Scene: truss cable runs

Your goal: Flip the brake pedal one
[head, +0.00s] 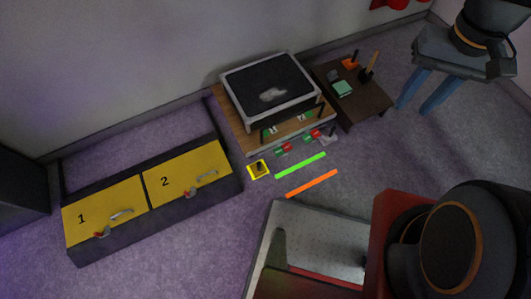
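My gripper (414,110) is at the upper right, with two blue fingers pointing down. A gap shows between the fingers, with nothing in it, so it is open. Its tips appear just right of a small dark table; their height above the floor is unclear. No part is marked as a brake pedal. A small yellow square with a dark lever (258,169) sits at the front left of a wooden bench, and may be it. Red and green levers (283,148) stand to its right along the bench front. They are too small to read clearly. My gripper is well apart from all of these.
The wooden bench (232,113) carries a grey-framed dark box (267,82). The dark table (373,103) holds small items. Green (300,165) and orange (311,183) bars lie in front. A low cabinet has yellow doors 1 (88,219) and 2 (190,168). Carpet is clear at lower left.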

